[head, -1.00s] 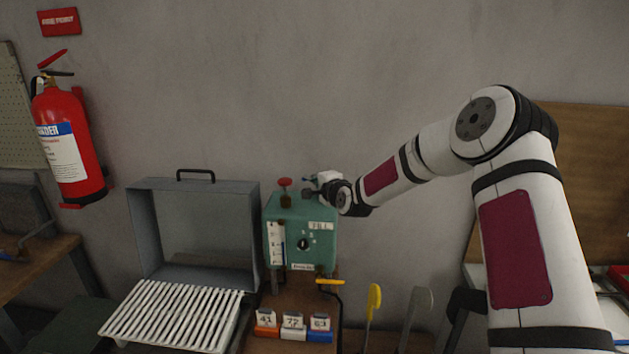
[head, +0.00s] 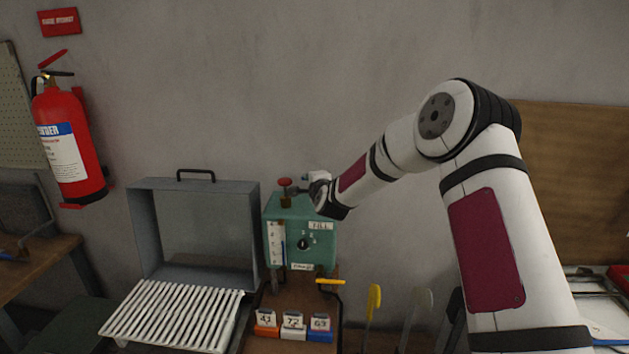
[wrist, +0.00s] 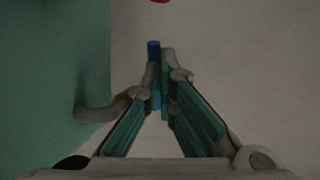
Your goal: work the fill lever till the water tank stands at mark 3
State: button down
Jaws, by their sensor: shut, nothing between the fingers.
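The water tank (head: 318,229) is a teal box against the back wall, with a FILL label, a black dial and a white gauge strip (head: 276,243) on its front. The gauge level is too small to read. A red knob (head: 285,182) stands on a brown fitting on top; a bit of red shows at the top of the wrist view (wrist: 160,1). My gripper (head: 297,192) is over the tank top, just right of this fitting; I cannot tell whether it touches. In the wrist view (wrist: 160,60) its fingers are together and empty. No fill lever is clearly identifiable.
A grey open-lidded box with a white slatted rack (head: 175,315) stands to the left. A fire extinguisher (head: 68,140) hangs at far left.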

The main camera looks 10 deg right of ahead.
jog(key=shift+w+a+m+h, duration=0.3)
jog(key=shift+m+h, duration=0.2)
jog(key=shift+h, duration=0.2)
jog(key=shift+w+a+b, duration=0.1)
jog(key=shift+w+b, duration=0.45)
jog(key=shift+w, duration=0.15)
